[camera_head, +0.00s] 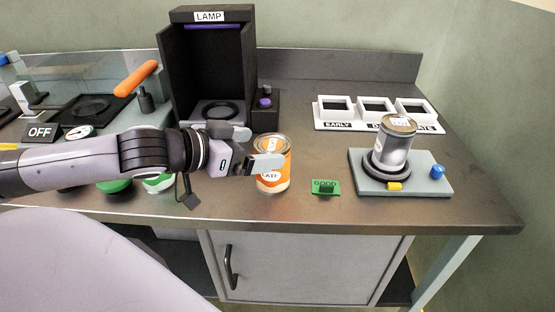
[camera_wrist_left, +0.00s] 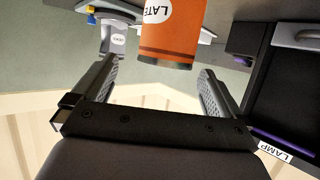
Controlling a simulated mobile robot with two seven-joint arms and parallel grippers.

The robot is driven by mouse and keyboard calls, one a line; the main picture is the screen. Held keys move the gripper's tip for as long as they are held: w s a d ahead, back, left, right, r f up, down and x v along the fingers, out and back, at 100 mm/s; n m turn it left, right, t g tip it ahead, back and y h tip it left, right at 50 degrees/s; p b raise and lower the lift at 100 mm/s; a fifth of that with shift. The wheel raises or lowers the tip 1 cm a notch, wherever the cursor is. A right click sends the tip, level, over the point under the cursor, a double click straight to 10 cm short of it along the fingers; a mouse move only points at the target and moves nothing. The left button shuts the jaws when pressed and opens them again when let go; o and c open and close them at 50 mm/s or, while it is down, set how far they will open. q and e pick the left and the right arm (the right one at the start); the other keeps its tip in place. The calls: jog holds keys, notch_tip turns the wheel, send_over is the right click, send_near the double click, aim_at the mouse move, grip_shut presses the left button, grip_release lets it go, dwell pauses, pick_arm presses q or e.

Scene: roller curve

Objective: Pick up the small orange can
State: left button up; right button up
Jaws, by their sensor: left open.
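The small orange can (camera_head: 273,179) stands upright on the counter, with a silver lid and a white label reading "LATE". My left gripper (camera_head: 258,149) reaches in from the left at the can, with one finger in front of the can's upper part in the head view. In the left wrist view, the orange can (camera_wrist_left: 172,40) shows upside down beyond the two fingers. The left gripper (camera_wrist_left: 160,85) is open there, its fingers apart and nothing between their tips that I can see as gripped. My right gripper is not in view.
A grey can (camera_head: 394,145) stands on a round turntable on a grey base (camera_head: 432,180) to the right. A green "GOOD" card (camera_head: 326,187) lies between. A white tray with three slots (camera_head: 356,125) is behind. The black lamp box (camera_head: 213,60) stands behind the gripper.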

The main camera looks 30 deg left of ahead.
aim_at(272, 143)
pick_arm(q)
jog(key=shift+w+d+f+b, duration=0.15)
jog(key=shift+w+f+b, duration=0.2)
jog(key=shift+w, duration=0.3)
jog(key=shift+w, duration=0.25)
jog(key=shift+p+x, duration=0.3)
jog(key=shift+x, duration=2.1)
jog(key=shift+w, duration=0.1)
jog(key=shift+r, duration=0.1)
jog(key=c, duration=1.1)
